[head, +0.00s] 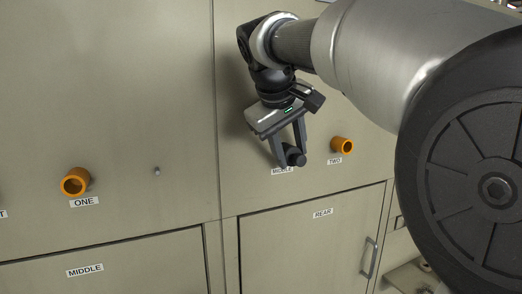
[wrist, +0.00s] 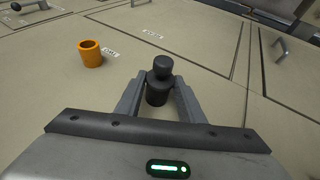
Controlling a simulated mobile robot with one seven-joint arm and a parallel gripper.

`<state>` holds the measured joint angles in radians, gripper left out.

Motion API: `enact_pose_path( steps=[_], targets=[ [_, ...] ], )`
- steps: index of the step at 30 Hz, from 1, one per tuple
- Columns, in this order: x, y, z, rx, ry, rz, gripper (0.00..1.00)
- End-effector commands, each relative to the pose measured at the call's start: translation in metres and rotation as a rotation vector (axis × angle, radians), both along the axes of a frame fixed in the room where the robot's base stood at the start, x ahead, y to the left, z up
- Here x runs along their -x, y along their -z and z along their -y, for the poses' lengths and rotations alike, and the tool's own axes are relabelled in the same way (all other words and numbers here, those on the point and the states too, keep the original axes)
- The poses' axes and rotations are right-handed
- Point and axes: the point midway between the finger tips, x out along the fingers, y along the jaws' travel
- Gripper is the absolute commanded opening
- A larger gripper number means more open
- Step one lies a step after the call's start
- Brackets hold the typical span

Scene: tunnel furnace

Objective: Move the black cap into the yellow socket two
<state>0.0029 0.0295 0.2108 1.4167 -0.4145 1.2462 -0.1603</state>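The black cap (head: 295,158) is a dark stepped cylinder held at the fingertips of my gripper (head: 291,150), in front of the panel. In the wrist view the cap (wrist: 160,72) stands out past the two grey fingers of my gripper (wrist: 158,95), which close on its sides. Socket two (head: 343,146) is an orange-yellow hollow cylinder on the panel, to the right of the cap in the head view, with the label TWO below it. In the wrist view the socket (wrist: 90,54) is to the left of the cap. The cap and socket are apart.
A similar socket (head: 75,181), labelled ONE, is on the left panel. A small grey peg (head: 157,170) stands out to its right. Below is the REAR door (head: 300,250) with a bar handle (head: 370,257). The panel between cap and socket two looks clear.

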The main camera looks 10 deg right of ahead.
Motion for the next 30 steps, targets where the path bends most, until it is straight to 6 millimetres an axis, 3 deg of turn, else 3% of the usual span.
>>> enact_pose_path(
  steps=[21, 30],
  targets=[
    [0.042, 0.000, 0.014, 0.001, 0.001, 0.003, 0.11],
    [0.048, 0.000, 0.015, 0.000, 0.000, 0.001, 0.11]
  ],
)
